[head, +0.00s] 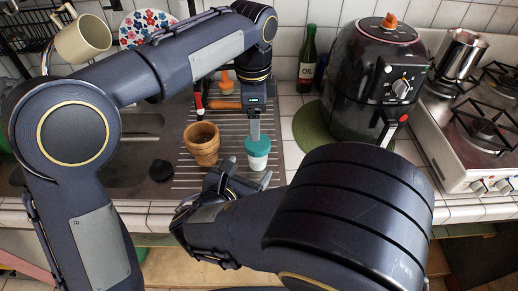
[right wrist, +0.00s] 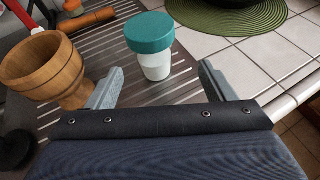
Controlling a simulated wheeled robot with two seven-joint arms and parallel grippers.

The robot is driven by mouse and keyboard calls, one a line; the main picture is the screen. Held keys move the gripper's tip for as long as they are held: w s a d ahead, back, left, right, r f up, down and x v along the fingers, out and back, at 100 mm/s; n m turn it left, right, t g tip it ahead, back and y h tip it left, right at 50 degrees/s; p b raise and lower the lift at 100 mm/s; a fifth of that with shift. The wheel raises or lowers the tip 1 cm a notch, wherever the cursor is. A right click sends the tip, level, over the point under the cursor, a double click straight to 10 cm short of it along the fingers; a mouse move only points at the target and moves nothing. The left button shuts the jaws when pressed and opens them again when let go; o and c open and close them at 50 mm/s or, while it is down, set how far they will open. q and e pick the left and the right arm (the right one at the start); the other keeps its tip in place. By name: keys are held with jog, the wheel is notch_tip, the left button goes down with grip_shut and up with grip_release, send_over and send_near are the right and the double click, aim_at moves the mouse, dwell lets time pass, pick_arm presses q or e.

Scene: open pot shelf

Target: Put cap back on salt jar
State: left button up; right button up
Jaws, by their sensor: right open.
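The salt jar is a small white jar (head: 257,163) on the ribbed steel drainboard; it also shows upright in the right wrist view (right wrist: 156,66). The teal cap (head: 258,147) sits on its top and looks about level, also in the right wrist view (right wrist: 150,31); how tightly it sits I cannot tell. My left gripper (head: 254,138) points down just above the cap in the head view, its fingers seen edge-on. The right wrist view shows nothing on the cap's top. My right gripper (head: 226,182) is open and empty, its fingers (right wrist: 158,88) apart on the near side of the jar.
A wooden mortar (head: 202,146) stands left of the jar, close to my right gripper's left finger. A black air fryer (head: 373,80) on a green mat (head: 312,135) stands to the right, with an oil bottle (head: 307,64) behind. The sink (head: 130,152) lies left.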

aim_at(253, 158)
pick_arm(q)
jog(key=shift+w+d, duration=0.25)
jog(key=shift+d, duration=0.2)
pick_arm(e)
jog(key=shift+a+n+t, duration=0.3)
jog(key=shift+a+n, duration=0.1)
pick_arm(q)
jog(key=shift+s+a, duration=0.1)
pick_arm(e)
jog(key=shift+x, duration=3.95)
jog(key=shift+a, duration=0.15)
